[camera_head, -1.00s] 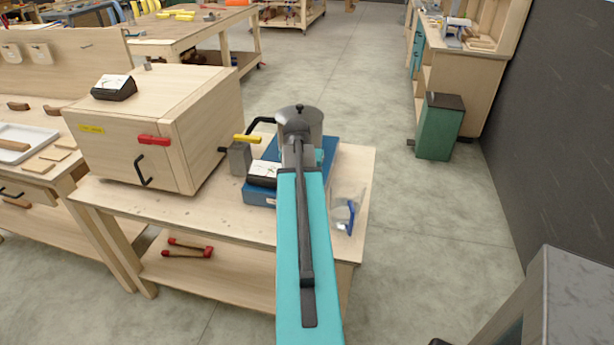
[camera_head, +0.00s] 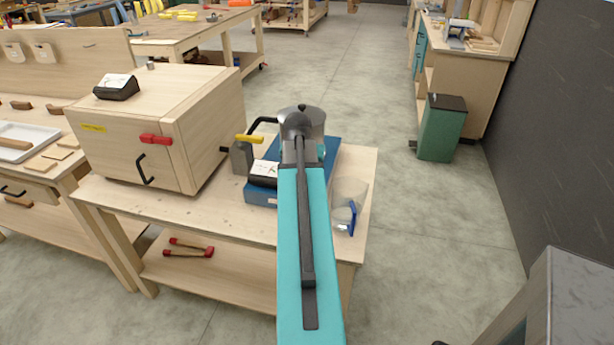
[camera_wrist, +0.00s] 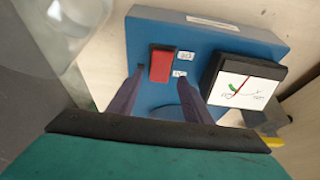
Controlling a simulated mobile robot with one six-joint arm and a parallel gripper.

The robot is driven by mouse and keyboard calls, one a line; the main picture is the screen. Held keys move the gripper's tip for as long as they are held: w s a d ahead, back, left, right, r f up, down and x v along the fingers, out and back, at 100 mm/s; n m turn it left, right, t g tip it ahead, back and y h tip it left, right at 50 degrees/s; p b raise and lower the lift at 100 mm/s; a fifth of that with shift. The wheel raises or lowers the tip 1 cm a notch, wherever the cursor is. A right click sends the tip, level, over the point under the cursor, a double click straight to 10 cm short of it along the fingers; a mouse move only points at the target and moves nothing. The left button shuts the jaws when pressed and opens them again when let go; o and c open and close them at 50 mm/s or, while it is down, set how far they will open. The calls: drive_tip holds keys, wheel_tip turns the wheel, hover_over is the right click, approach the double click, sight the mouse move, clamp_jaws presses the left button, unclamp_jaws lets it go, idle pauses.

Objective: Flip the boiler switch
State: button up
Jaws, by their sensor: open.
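The boiler has a blue base (camera_head: 256,194) on the wooden table, with a grey metal pot (camera_head: 315,118) behind my arm. In the wrist view, a red rocker switch (camera_wrist: 161,64) sits on the blue base (camera_wrist: 225,38), with two small white labels to its right. My gripper (camera_wrist: 160,76) is open, its two dark fingers on either side of the switch's near end. I cannot tell whether they touch it. A black gauge box (camera_wrist: 238,85) with a white dial stands right of the fingers; it also shows in the head view (camera_head: 264,172). My arm hides the switch in the head view.
A wooden cabinet (camera_head: 150,125) with a red latch stands left on the same table (camera_head: 190,210). A grey block with a yellow-handled lever (camera_head: 249,138) is between cabinet and boiler. Clear goggles (camera_head: 346,212) lie right of my arm. A green bin (camera_head: 440,130) stands on the floor.

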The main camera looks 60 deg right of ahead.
drive_tip(key=b+v, duration=0.1)
drive_tip(key=v, duration=1)
drive_tip(key=shift+r+b, duration=0.2)
drive_tip(key=shift+b, duration=0.1)
drive_tip(key=shift+a, duration=0.1)
idle(0.3)
